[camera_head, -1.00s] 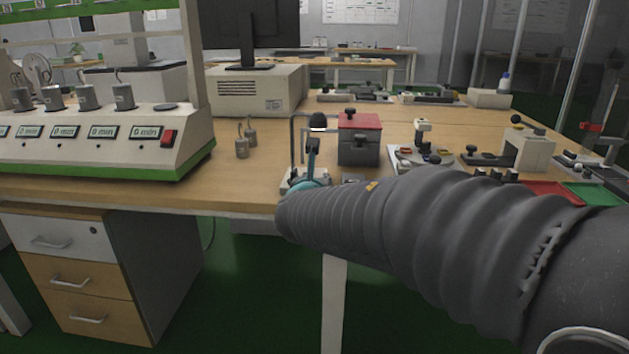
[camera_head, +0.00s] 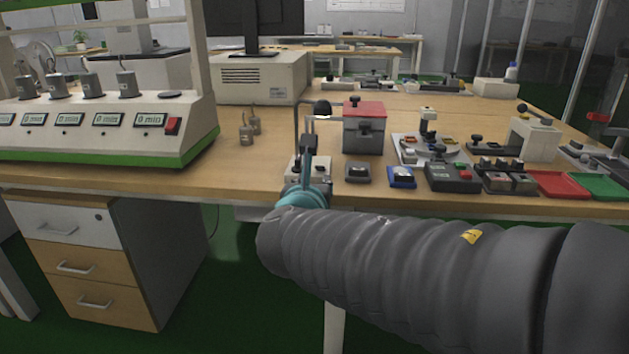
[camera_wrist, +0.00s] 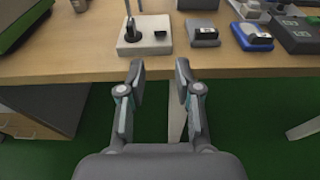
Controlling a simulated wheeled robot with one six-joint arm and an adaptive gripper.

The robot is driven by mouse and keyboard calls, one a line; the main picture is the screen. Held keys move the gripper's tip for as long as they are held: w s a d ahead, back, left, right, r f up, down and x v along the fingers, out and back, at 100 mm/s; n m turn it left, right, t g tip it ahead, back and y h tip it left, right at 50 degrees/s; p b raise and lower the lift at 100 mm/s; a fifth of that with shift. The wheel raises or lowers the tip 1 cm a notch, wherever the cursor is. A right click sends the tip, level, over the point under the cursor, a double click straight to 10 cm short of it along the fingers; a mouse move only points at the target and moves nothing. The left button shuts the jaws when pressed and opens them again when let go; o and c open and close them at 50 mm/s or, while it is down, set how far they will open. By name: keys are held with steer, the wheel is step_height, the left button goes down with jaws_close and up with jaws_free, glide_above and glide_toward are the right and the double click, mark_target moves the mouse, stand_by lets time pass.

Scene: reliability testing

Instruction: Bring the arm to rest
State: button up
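My gripper (camera_wrist: 160,80) shows in the wrist view with its two fingers apart and nothing between them. It points at the front edge of the wooden table (camera_wrist: 240,72), with the green floor below it. In the head view my arm, in a grey ribbed sleeve, reaches in from the right across the table's front edge. The gripper (camera_head: 309,150) there is seen from behind, in front of a small white stand (camera_head: 294,170). The same white stand (camera_wrist: 146,43) lies ahead of the fingers in the wrist view, apart from them.
Right of the stand are a grey block (camera_head: 358,173), a blue block (camera_head: 401,178), a dark box (camera_head: 452,178), a red tray (camera_head: 560,185) and a green tray (camera_head: 602,187). A red-topped box (camera_head: 364,125) stands behind.

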steer(key=s+d+f+m+g+h, duration=0.2)
steer(key=s+d+f+m+g, duration=0.8)
steer(key=m, duration=1.1)
steer(key=s+d+f+m+y, duration=0.2)
steer(key=s+d+f+m, duration=0.1)
steer(key=s+d+m, duration=0.6)
steer(key=shift+s+d+f+m+y, duration=0.35)
steer(key=shift+s+m, duration=1.2)
steer(key=shift+m, duration=1.25)
steer(key=shift+r, duration=0.1)
